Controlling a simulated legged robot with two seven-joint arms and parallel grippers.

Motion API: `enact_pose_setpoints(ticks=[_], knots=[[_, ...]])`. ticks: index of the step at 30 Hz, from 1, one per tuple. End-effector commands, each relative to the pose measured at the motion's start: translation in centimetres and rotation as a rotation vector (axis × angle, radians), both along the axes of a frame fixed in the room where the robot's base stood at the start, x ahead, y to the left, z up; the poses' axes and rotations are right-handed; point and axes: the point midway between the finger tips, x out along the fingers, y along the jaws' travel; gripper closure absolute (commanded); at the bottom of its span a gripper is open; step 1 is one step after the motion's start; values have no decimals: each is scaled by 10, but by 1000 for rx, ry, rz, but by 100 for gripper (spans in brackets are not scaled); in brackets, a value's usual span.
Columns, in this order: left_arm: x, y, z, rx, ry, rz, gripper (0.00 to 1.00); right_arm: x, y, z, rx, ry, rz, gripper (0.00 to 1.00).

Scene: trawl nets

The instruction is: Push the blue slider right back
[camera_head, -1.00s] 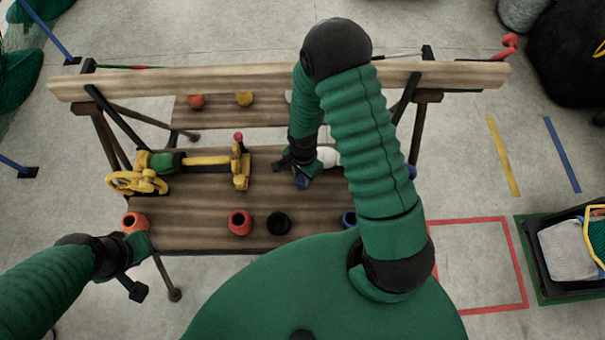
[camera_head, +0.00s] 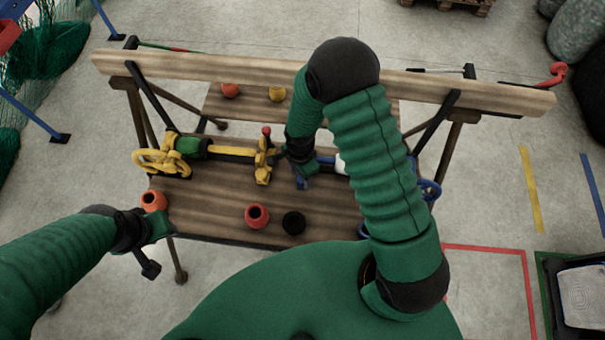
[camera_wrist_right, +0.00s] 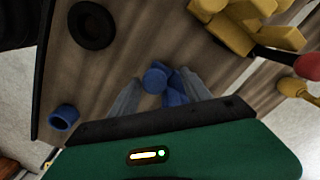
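The blue slider (camera_head: 302,182) sits on the bench, partly hidden by my right gripper. My right gripper (camera_head: 296,163) is at it, just right of the yellow slider (camera_head: 265,163). In the right wrist view, blue parts (camera_wrist_right: 156,78) lie between the spread grey fingers of my right gripper (camera_wrist_right: 158,92); wood shows beside the left finger, and contact is unclear. The blue bar (camera_head: 325,159) runs right behind my arm toward a blue handwheel (camera_head: 431,190). My left gripper (camera_head: 150,262) hangs at the bench's front left, empty; its opening is unclear.
A wooden beam (camera_head: 230,72) spans the back of the bench (camera_head: 210,205). The yellow handwheel (camera_head: 162,162) is at left. Bare wood lies between sliders and cups.

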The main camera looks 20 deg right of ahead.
Motion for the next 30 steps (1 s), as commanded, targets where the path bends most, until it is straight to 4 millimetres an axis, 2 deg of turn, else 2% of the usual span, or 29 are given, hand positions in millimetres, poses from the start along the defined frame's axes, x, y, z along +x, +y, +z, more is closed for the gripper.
enact_pose_setpoints(ticks=[7, 11, 14, 24, 27, 30], knots=[[0, 0, 0, 0, 0, 0, 64, -3, -1, 0, 0, 6, 0, 44], [0, 0, -2, 0, 0, 0, 64, -2, -1, 13, -1, 3, -1, 44], [0, 0, -3, 0, 0, 0, 64, -1, 0, 36, -1, 2, 1, 44], [0, 0, -7, 0, 0, 0, 64, 0, 1, 134, -1, 1, 1, 44], [0, 0, -7, 0, 0, 0, 64, 0, 2, 152, -2, 3, 1, 44], [0, 0, -7, 0, 0, 0, 64, 0, 2, 163, -2, 5, 1, 44]])
